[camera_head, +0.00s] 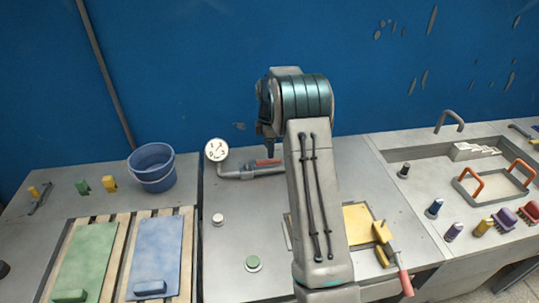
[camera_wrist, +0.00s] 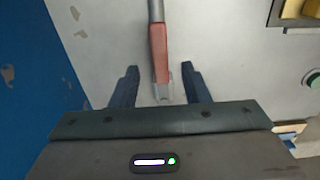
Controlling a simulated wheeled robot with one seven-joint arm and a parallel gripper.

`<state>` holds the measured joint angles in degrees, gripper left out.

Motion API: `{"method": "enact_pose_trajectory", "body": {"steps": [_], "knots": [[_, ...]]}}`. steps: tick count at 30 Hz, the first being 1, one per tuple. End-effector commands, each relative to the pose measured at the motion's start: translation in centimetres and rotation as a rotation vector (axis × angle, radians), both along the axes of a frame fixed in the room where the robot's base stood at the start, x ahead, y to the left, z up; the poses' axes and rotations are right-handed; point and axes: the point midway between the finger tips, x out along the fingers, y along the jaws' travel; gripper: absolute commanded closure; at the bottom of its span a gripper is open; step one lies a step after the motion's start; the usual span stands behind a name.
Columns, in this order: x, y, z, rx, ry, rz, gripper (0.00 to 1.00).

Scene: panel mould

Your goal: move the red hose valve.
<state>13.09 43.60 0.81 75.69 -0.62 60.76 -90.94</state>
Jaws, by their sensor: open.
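The red hose valve (camera_head: 268,162) is a red lever on a grey pipe at the back of the middle bench, beside a round white gauge (camera_head: 216,150). In the wrist view the red lever (camera_wrist: 159,52) runs up the middle, with a grey end below it. My gripper (camera_wrist: 160,84) is open, with one dark finger on each side of the lever's lower part. I see no finger clearly touching it. In the head view my arm hides part of the pipe, and the gripper's fingertips are not clearly visible there.
A blue bucket (camera_head: 152,168) stands left of the gauge. A yellow block (camera_head: 358,224) and a red-handled tool (camera_head: 404,280) lie right of my arm. A green button (camera_head: 253,263) and a grey knob (camera_head: 218,219) sit in front. The blue wall (camera_head: 200,70) is close behind the valve.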

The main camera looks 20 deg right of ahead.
Motion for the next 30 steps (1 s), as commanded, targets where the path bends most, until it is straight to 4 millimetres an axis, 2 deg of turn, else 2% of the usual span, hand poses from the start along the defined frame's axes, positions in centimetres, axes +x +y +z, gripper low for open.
{"method": "enact_pose_trajectory", "body": {"steps": [3,9,20,23,24,25,30], "knots": [[-0.1,-0.1,-2.1,0.000,0.004,-0.002,0.58],[0.0,-0.2,-4.2,0.000,0.000,-0.003,0.58],[0.0,-0.2,-4.8,0.000,-0.001,-0.003,0.58],[0.0,-0.2,-4.8,0.000,-0.001,-0.004,0.83],[0.0,-0.2,-4.8,0.000,-0.001,-0.004,0.94],[0.0,-0.2,-4.8,0.000,-0.001,-0.004,1.00],[-0.1,-0.3,-4.8,0.000,-0.001,-0.007,1.00]]}}
